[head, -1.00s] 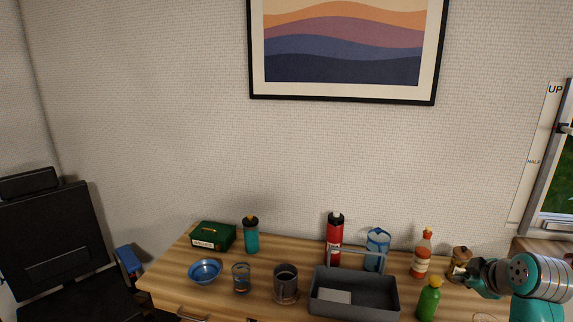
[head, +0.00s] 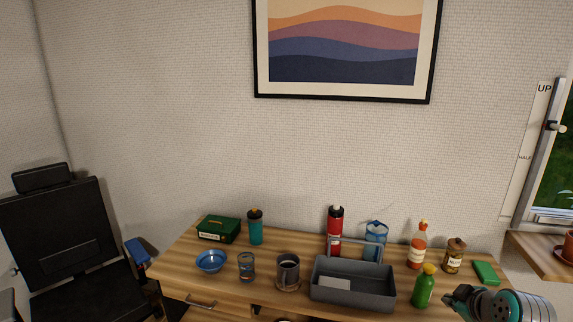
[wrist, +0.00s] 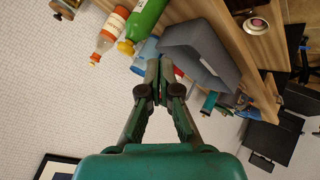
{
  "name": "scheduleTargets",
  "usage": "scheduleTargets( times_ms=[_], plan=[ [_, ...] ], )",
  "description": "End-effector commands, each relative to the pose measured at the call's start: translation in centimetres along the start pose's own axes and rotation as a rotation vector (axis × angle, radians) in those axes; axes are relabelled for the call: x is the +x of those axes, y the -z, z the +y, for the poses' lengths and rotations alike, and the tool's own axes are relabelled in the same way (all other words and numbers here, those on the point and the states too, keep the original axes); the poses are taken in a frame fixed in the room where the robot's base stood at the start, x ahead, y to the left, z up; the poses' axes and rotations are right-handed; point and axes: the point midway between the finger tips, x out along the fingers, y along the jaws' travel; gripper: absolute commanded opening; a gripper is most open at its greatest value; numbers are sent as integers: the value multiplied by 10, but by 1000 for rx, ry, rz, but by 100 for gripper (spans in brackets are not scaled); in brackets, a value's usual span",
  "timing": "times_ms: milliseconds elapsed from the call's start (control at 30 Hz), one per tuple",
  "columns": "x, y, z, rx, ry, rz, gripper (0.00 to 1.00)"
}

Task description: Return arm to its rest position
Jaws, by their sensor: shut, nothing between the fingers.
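My gripper (wrist: 160,82) is shut and empty in the wrist view, its two green fingers meeting at the tips. In the head view my gripper (head: 456,300) is at the lower right, with part of my teal arm beside it. It appears in front of the table's right end, near the green bottle (head: 424,286), with a visible space between them. The wrist view is turned, so the table is at the top right and the wall at the lower left.
The wooden table (head: 225,300) holds a grey caddy (head: 352,297), a grey mug (head: 288,270), a blue bowl (head: 211,261), a red bottle (head: 335,228), an orange-labelled bottle (head: 417,246), a jar (head: 453,258) and a green block (head: 486,272). A black chair (head: 65,250) stands left. A window (head: 556,190) is at right.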

Motion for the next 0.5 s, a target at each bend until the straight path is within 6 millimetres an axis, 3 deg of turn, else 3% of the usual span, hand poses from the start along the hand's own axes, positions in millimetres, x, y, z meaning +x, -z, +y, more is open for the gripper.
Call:
scheduleTargets(
  times_ms=[267,500],
  plan=[
    [22,-26,-68,91,-23,26,0],
    [28,-60,-149,199,-63,64,0]
  ],
)
